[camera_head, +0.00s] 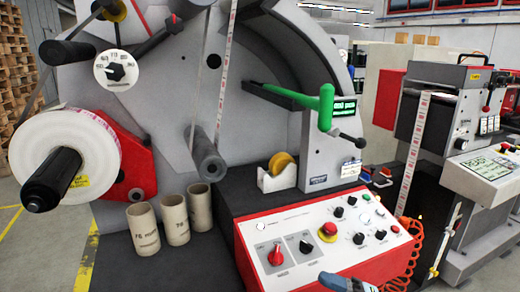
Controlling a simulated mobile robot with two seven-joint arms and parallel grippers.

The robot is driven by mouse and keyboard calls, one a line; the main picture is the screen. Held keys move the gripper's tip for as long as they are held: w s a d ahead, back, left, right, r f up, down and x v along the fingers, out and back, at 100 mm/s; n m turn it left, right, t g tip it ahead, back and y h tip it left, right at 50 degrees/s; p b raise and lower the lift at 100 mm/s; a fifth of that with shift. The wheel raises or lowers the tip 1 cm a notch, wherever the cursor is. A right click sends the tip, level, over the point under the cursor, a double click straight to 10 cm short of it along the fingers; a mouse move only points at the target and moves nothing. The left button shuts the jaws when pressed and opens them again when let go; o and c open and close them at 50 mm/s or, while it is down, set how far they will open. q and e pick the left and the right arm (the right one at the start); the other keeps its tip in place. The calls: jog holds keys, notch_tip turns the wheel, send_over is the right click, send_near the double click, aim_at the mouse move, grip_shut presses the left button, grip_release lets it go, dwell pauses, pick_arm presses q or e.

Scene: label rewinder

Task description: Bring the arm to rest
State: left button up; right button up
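The label rewinder (270,50) is a large grey machine filling the left and middle of the view. A green handle (325,107) stands upright at its right side, at the end of a dark bar (282,96). A black-knobbed lever (346,137) sticks out just below the handle. A red arm-like plate (135,178) sits behind the white label roll (65,150), which is on a black spindle (52,180). Neither of my grippers is in view, and nothing touches the green handle.
A control panel (300,222) with a red knob and several buttons lies in front. Three cardboard cores (174,220) stand at left, and a yellow tape roll (282,163) sits in a holder. A blue and grey object (342,282) is cut off at the bottom edge. Another machine stands right.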

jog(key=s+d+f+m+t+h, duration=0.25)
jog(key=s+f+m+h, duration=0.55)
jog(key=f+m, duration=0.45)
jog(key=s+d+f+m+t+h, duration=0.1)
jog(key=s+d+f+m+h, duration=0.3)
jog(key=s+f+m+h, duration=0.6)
pick_arm(q)
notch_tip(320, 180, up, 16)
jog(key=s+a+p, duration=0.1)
jog(key=p, duration=2.2)
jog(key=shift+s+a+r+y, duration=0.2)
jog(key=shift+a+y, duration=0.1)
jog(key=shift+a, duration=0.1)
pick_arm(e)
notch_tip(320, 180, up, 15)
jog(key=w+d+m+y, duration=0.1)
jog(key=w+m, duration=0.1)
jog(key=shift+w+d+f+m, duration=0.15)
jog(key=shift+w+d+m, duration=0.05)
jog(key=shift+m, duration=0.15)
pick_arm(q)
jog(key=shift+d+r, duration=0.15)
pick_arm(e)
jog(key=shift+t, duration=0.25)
